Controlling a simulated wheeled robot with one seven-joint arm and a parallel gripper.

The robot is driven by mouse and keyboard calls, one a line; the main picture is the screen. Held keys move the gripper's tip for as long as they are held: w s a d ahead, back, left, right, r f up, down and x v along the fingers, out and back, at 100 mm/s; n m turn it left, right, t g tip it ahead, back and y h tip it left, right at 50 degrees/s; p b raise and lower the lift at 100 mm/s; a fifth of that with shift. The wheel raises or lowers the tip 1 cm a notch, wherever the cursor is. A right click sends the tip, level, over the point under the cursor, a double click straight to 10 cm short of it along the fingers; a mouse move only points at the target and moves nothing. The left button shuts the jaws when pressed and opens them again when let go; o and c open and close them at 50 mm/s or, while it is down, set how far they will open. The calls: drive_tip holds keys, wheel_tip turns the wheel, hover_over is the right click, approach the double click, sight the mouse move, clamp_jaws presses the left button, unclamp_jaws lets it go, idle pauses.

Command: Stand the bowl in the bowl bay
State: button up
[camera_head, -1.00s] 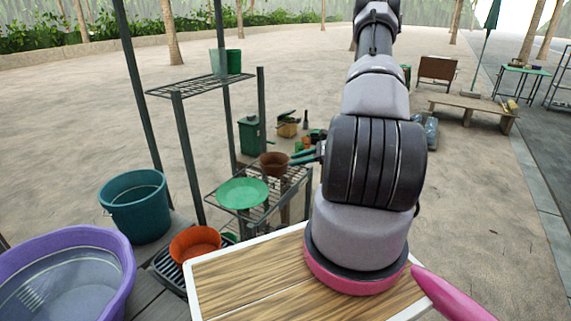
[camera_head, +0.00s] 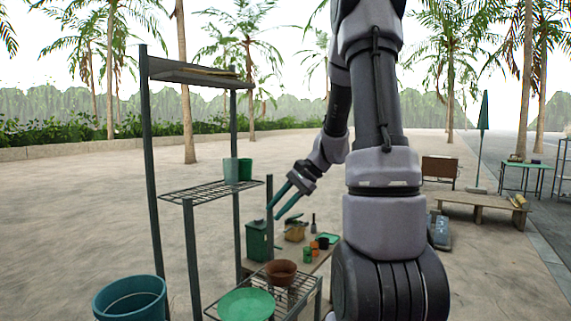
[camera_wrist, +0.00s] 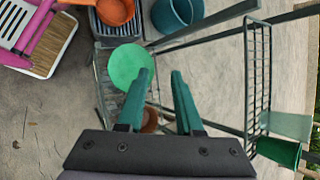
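A brown bowl (camera_head: 281,272) sits on the wire shelf of the metal rack, behind a green plate (camera_head: 245,305). My gripper (camera_head: 275,213) is open and empty, raised above and behind the brown bowl, apart from it. In the wrist view, the brown bowl (camera_wrist: 150,120) lies below and between my fingers and is partly hidden by them. The green plate (camera_wrist: 127,66) shows beside the left finger. An orange bowl (camera_wrist: 115,11) sits in a slatted dish rack (camera_wrist: 112,36) at the top of the wrist view. I cannot tell which part is the bowl bay.
Dark upright posts (camera_head: 192,258) and an upper wire shelf (camera_head: 190,193) with green cups (camera_head: 238,170) stand left of my arm. A teal bucket (camera_head: 130,300) is at lower left. A green bin (camera_head: 257,240) and small pots stand behind the rack. Open sandy ground surrounds it.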

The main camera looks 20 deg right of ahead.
drive_tip(key=s+a+r+n+t+h, duration=0.2)
drive_tip(key=s+r+n+h, duration=0.1)
drive_tip(key=s+r, duration=0.5)
drive_tip(key=s+a+r+n+t+h, duration=0.2)
drive_tip(key=s+r+n, duration=0.3)
drive_tip(key=s, duration=0.5)
wheel_tip(320, 180, up, 3)
drive_tip(key=shift+a+f+h, duration=0.1)
drive_tip(key=shift+a+h, duration=0.3)
drive_tip(key=shift+a, duration=0.3)
drive_tip(key=shift+a, duration=0.1)
